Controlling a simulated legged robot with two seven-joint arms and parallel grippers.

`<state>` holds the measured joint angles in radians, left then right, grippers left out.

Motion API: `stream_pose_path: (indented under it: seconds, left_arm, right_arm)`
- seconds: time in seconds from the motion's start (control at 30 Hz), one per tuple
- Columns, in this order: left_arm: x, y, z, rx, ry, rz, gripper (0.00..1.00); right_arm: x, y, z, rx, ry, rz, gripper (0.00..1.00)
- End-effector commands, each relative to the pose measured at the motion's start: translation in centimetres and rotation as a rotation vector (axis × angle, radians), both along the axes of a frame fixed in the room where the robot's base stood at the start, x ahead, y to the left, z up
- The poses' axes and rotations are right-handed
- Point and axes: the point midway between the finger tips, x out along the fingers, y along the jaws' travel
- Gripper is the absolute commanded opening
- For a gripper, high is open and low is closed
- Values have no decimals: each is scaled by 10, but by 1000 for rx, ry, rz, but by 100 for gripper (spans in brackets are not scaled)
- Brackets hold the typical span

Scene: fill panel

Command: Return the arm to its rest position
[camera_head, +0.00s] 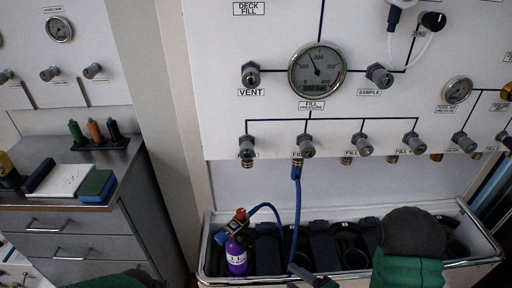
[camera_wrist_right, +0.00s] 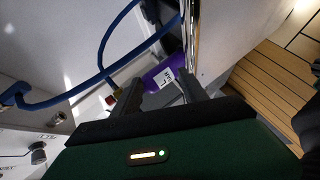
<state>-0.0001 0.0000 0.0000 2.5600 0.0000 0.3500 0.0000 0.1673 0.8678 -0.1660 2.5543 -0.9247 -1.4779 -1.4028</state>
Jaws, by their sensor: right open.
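My right gripper (camera_head: 303,272) is low in front of the rack, to the right of the purple bottle (camera_head: 236,258). In the right wrist view its two dark fingers (camera_wrist_right: 160,92) are apart, with nothing held between them. The purple bottle (camera_wrist_right: 158,76) shows beyond the fingertips, with a white label. It stands upright in the left end of the rack, with a red and dark valve on top. A blue hose (camera_head: 297,205) runs from a fill port on the panel and loops to the valve. My left gripper is not seen.
The white rack (camera_head: 209,230) has several dark slots. Above it is the white panel (camera_head: 230,105) with a gauge (camera_head: 317,70) and knobs. A grey drawer cabinet (camera_head: 75,222) at left carries a notepad and small bottles. Wooden planking (camera_wrist_right: 270,80) shows in the wrist view.

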Motion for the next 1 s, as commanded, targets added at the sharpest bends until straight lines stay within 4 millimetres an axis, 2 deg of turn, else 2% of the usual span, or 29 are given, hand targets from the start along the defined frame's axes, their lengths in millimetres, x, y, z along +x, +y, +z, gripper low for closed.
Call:
stream_pose_path:
  seconds: [0.03,0.13,0.23,0.3,0.47,0.67,0.7,0.87,1.0]
  left_arm:
    - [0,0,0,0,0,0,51]
    - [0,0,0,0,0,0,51]
    - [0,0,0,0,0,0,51]
    - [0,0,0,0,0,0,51]
    - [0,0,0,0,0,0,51]
    - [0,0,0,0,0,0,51]
    - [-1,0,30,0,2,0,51]
    - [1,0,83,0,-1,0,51]
    - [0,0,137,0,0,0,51]
  right_arm:
    - [14,-11,-1,-24,98,-80,51]
    - [28,-44,-7,-14,347,-338,51]
    - [24,-74,0,67,563,-638,51]
    - [11,-86,7,149,687,-832,51]
    - [-28,-90,28,352,916,-1198,51]
    - [-86,-64,56,592,1170,-1556,51]
    - [-85,-66,84,584,1168,-1554,51]
    - [-85,-67,134,577,1167,-1552,51]
    - [-85,-68,188,576,1166,-1551,51]
